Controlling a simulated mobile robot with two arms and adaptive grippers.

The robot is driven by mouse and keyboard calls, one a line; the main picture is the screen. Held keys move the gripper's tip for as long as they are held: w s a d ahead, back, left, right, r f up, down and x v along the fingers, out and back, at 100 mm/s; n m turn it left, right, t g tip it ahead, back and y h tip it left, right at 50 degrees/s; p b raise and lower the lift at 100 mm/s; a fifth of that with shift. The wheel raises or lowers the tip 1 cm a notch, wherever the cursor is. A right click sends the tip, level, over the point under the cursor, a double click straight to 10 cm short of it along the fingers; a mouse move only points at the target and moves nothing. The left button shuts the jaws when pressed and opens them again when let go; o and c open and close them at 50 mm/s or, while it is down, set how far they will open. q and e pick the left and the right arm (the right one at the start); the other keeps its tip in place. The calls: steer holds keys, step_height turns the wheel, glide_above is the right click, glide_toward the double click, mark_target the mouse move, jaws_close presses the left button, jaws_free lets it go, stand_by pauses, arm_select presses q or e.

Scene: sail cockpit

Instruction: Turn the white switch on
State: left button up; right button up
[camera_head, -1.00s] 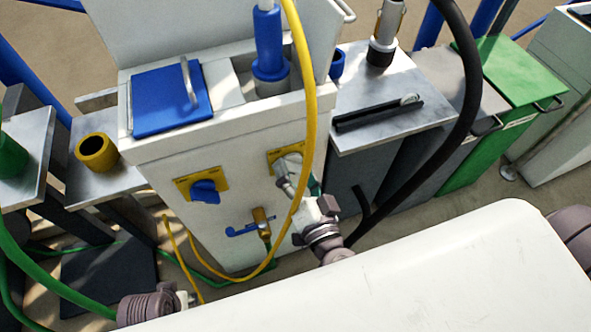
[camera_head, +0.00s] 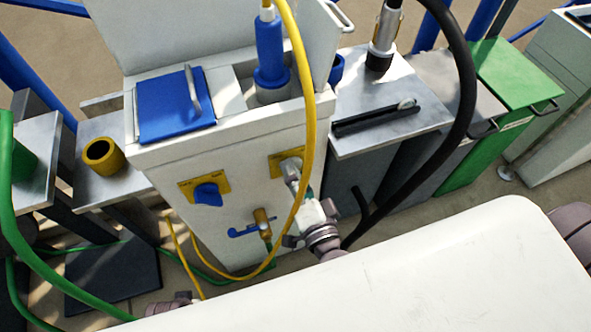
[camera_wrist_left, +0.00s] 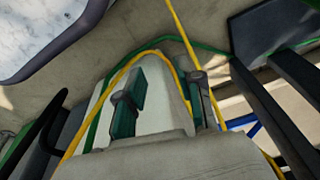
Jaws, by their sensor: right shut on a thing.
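The white switch (camera_head: 289,163) sits on a yellow plate (camera_head: 276,166) on the front of the white cabinet, right of the blue switch (camera_head: 207,194). My right gripper (camera_head: 295,178) reaches up to the white switch from below and is shut on it. Its fingers partly cover the switch, so its exact angle is hard to read. My left gripper (camera_wrist_left: 160,103) shows in the left wrist view with its two green-padded fingers apart and nothing between them. In the head view only a bit of the left arm shows at the bottom left.
A yellow hose (camera_head: 309,110) hangs in front of the cabinet close to my right gripper. A brass valve with a blue handle (camera_head: 245,232) is below the switches. A black hose (camera_head: 466,95) curves down on the right. A green hose (camera_head: 60,275) runs at the left.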

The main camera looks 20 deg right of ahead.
steer(key=m, duration=0.3)
steer(key=shift+m+p, duration=0.4)
steer(key=shift+m, duration=1.8)
steer(key=m, duration=0.4)
arm_select(q)
steer(key=shift+s+f+b, duration=0.35)
steer(key=shift+s+f, duration=0.15)
steer(key=shift+f, duration=0.35)
arm_select(e)
steer(key=shift+m, duration=1.1)
arm_select(q)
steer(key=shift+w+r, duration=0.2)
arm_select(e)
steer(key=o, duration=1.1)
arm_select(q)
steer(key=shift+f, duration=0.1)
arm_select(e)
steer(key=shift+o, duration=0.2)
